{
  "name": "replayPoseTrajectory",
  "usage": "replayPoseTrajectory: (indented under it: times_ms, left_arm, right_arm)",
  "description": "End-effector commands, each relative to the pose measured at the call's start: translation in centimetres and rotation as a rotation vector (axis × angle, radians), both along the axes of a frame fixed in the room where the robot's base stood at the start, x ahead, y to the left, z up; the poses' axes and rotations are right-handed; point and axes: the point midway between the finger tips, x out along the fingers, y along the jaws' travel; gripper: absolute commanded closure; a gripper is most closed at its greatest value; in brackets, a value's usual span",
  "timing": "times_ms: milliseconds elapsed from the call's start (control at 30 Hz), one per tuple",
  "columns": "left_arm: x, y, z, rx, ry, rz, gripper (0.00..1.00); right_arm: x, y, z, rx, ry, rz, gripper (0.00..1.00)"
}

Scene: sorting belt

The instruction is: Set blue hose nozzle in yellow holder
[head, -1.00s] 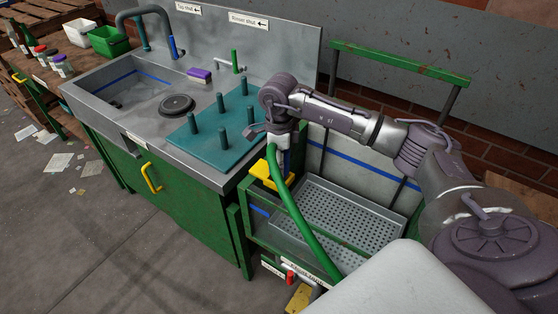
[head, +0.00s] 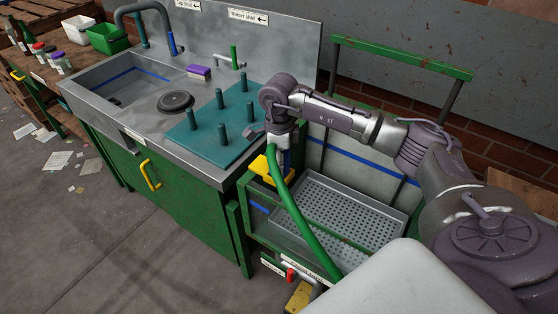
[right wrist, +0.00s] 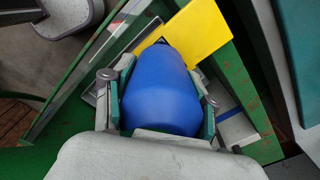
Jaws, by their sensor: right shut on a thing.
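My right gripper (head: 283,152) points down over the yellow holder (head: 261,167) at the near right corner of the sink unit. It is shut on the blue hose nozzle (right wrist: 160,95), whose body fills the space between the two fingers in the right wrist view. The yellow holder also shows in the right wrist view (right wrist: 200,32), just past the nozzle's narrow end. The nozzle's tip overlaps the holder there, and I cannot tell whether it is inside or above it. The green hose (head: 290,210) hangs from the gripper area. My left gripper is not in view.
A perforated grey tray (head: 352,205) lies right of the holder, inside a green frame (head: 400,58). A teal peg board (head: 205,150) with several pegs stands on the sink unit to the left. A red valve handle (head: 291,278) is below.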

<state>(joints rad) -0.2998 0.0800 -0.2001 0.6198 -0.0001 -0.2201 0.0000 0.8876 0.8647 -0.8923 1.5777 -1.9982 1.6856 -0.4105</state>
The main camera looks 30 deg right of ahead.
Motion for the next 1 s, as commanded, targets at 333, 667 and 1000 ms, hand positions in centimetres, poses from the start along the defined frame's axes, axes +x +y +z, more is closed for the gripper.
replayPoseTrajectory:
  times_ms: [333,667,1000]
  left_arm:
    - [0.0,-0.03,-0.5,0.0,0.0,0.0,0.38]
    - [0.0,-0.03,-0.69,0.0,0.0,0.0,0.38]
    - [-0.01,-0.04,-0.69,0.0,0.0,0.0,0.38]
  right_arm:
    - [0.01,-0.02,-0.58,0.0,0.0,0.0,0.68]
    - [0.01,-0.02,-0.83,0.0,0.0,0.0,0.68]
    - [0.0,-0.02,-0.84,0.0,0.0,0.0,0.13]
